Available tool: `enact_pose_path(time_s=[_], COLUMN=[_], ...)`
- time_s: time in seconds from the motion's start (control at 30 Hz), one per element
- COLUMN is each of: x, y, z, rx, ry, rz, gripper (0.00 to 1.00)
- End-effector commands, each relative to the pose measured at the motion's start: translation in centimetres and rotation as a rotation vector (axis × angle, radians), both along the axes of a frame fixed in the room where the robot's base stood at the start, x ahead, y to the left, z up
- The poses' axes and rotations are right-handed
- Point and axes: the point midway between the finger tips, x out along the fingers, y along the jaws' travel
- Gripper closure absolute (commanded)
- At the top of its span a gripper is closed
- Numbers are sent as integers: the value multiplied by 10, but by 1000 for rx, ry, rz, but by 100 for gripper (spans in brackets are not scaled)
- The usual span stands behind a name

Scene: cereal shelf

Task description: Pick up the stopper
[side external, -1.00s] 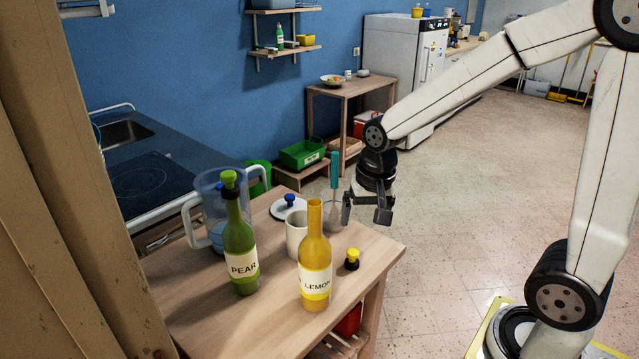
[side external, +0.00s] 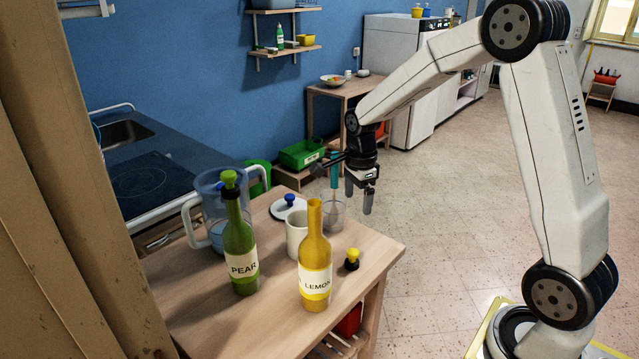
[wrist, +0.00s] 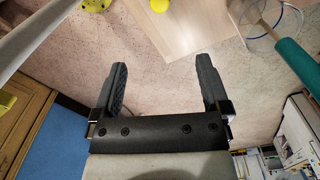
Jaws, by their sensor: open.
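The yellow stopper (side external: 352,259) with a black lower part stands on the table at the right of the lemon bottle (side external: 315,262). In the wrist view the yellow stopper (wrist: 158,6) shows at the top edge, partly cut off, beyond my fingertips. A green stopper (side external: 229,179) sits in the neck of the pear bottle (side external: 239,250). The lemon bottle's neck shows no stopper. My gripper (side external: 357,200) is open and empty, above and behind the yellow stopper near the table's far right edge. It also shows open in the wrist view (wrist: 162,72), with nothing between its fingers.
A white mug (side external: 297,236), a clear glass (side external: 333,213) with a teal-handled tool (side external: 334,168), a round lid with a blue knob (side external: 289,201) and a jug (side external: 206,212) crowd the table (side external: 205,305). The table is bare around the yellow stopper.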

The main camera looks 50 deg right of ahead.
Motion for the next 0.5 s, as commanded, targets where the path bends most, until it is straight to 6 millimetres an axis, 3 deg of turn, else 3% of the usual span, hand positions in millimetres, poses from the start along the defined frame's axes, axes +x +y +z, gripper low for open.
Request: enact_pose_path(time_s=[0.3, 0.5], x=[-1, 0], y=[1, 1], z=[-77, -102], rx=[1, 0], ry=[3, -1], rz=[4, 5], gripper=[4, 4])
